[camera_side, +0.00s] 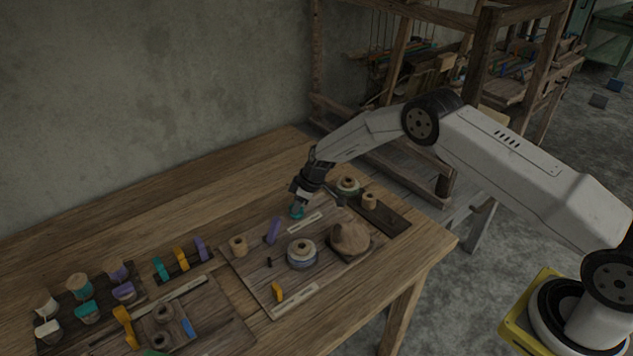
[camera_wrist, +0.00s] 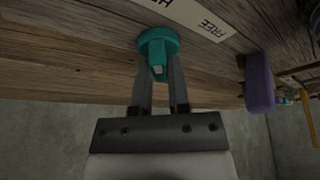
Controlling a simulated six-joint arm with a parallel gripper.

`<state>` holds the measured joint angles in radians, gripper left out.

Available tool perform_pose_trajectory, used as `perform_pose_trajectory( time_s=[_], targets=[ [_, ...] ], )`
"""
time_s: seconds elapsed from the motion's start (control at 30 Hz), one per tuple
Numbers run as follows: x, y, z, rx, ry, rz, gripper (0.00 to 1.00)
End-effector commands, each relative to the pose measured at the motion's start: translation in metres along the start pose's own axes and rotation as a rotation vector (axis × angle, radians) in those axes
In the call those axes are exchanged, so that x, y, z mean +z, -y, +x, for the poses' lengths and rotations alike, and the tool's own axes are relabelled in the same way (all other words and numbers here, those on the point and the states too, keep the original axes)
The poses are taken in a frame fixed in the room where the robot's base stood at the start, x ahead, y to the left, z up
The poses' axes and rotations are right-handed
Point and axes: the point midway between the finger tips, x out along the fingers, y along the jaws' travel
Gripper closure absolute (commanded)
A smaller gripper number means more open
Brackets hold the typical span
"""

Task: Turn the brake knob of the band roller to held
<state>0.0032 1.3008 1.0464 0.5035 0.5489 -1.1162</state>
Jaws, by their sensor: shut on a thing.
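A teal knob (camera_wrist: 158,42) stands beside a pale label strip (camera_wrist: 205,18) in the wrist view. The strip reads FREE, upside down, with a cut-off H at its other end. The knob has a small pale mark on the side facing the camera. My gripper (camera_wrist: 160,76) is shut on the teal knob, one finger on each side. In the side view my gripper (camera_side: 299,204) points down over the teal knob (camera_side: 296,214) at the back of the board, and hides part of it. I cannot tell which end of the strip the knob points to.
A purple handle (camera_side: 273,231) stands close to the left of my gripper; it also shows in the wrist view (camera_wrist: 259,82). A round spool (camera_side: 302,254), a brown lump (camera_side: 350,238) and a yellow knob (camera_side: 278,292) are on the board.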

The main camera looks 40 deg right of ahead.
Motion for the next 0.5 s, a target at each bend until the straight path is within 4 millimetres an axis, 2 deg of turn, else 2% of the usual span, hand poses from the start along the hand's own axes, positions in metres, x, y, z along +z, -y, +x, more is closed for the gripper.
perform_pose_trajectory(
  time_s=[0.27,0.3,0.37,0.4,0.5],
  targets=[
    [-0.0005,-0.0006,-0.0008,0.001,0.000,-0.003,1.00],
    [-0.0005,-0.0006,-0.0008,0.001,0.000,-0.003,0.67],
    [-0.0004,-0.0006,-0.0007,0.001,0.000,-0.003,0.48],
    [-0.0004,-0.0005,-0.0006,0.001,0.000,-0.002,0.44],
    [-0.0003,-0.0004,-0.0004,0.001,0.000,-0.002,0.44]
  ],
)
